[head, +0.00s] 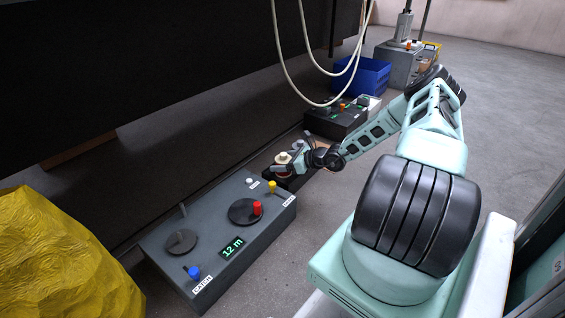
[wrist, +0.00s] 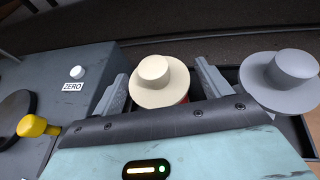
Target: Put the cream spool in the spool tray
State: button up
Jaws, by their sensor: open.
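The cream spool (wrist: 153,82), a round cap on a wide flange, stands between the two fingers of my gripper (wrist: 161,72) in the wrist view. The fingers are open, with a visible gap on the right side; contact on the left is hard to tell. Something red (wrist: 185,101) shows just under its flange. In the head view the cream spool (head: 283,158) is at the tip of my arm, beyond the control box. A grey spool (wrist: 290,75) stands to the right, over a black tray (wrist: 229,73). I cannot tell whether the cream spool is over this tray.
A grey control box (head: 215,215) with knobs, a yellow lever (wrist: 32,126) and a white ZERO button (wrist: 77,73) is close on the left. A dark box (head: 335,122) and blue crate (head: 368,76) stand farther back. White cables (head: 277,45) hang above. Open floor is right.

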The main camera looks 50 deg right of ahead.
jog(key=p+v, duration=0.6)
jog(key=v, duration=0.5)
jog(key=w+a+r+n+g+y, duration=0.15)
jog(key=a+r+n+g, duration=0.35)
jog(key=a, duration=0.6)
jog(key=w+a+r+n+g+y, duration=0.1)
jog(key=a+r+n+g+y, duration=0.1)
jog(key=a+r+n, duration=0.55)
jog(key=w+a+r+n+g+y, duration=0.2)
jog(key=a+r+n+g, duration=0.35)
jog(key=a, duration=0.85)
jog(key=s+a+r+n+g+h, duration=0.1)
jog(key=s+a+r+n+h, duration=0.15)
jog(key=s+a+n, duration=0.35)
jog(key=s+a+r+n+g+h, duration=0.25)
jog(key=s+a+n, duration=0.25)
jog(key=a, duration=0.3)
jog(key=s+a+r+n+t+h, duration=0.1)
jog(key=s+a+r+n+h, duration=0.1)
jog(key=s+n, duration=0.3)
jog(key=s+a+r+n+t+h, duration=0.1)
jog(key=s+a+r+n+t, duration=0.1)
jog(key=s+r+n, duration=0.3)
jog(key=s+n, duration=0.1)
jog(key=s, duration=0.3)
jog(key=shift+a+h+p, duration=0.2)
jog(key=shift+h+p, duration=0.15)
notch_tip(320, 180, up, 57)
jog(key=p, duration=5.6)
jog(key=shift+f, duration=0.25)
